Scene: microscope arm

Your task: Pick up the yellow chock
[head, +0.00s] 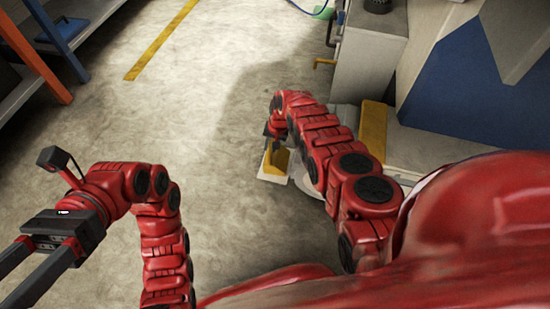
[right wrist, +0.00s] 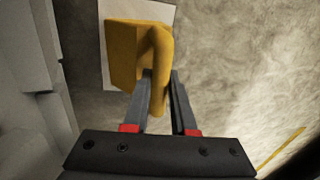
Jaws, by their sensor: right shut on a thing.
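The yellow chock (right wrist: 135,52) has a wedge-like body and a rounded handle, and lies over a white sheet or plate (right wrist: 112,80). In the head view the chock (head: 282,158) shows partly below my right gripper (head: 274,134). In the right wrist view my right gripper (right wrist: 164,98) is shut on the chock's handle, one finger on each side. I cannot tell whether the chock touches the surface under it. My left gripper (head: 28,272) is at the lower left of the head view, empty, its two fingers apart, far from the chock.
A grey cabinet (head: 368,65) and a yellow block (head: 373,130) stand just right of the chock. A blue and grey wall panel (head: 465,95) is behind. A shelf with an orange post (head: 35,55) is at the upper left. The concrete floor (head: 200,100) between is clear.

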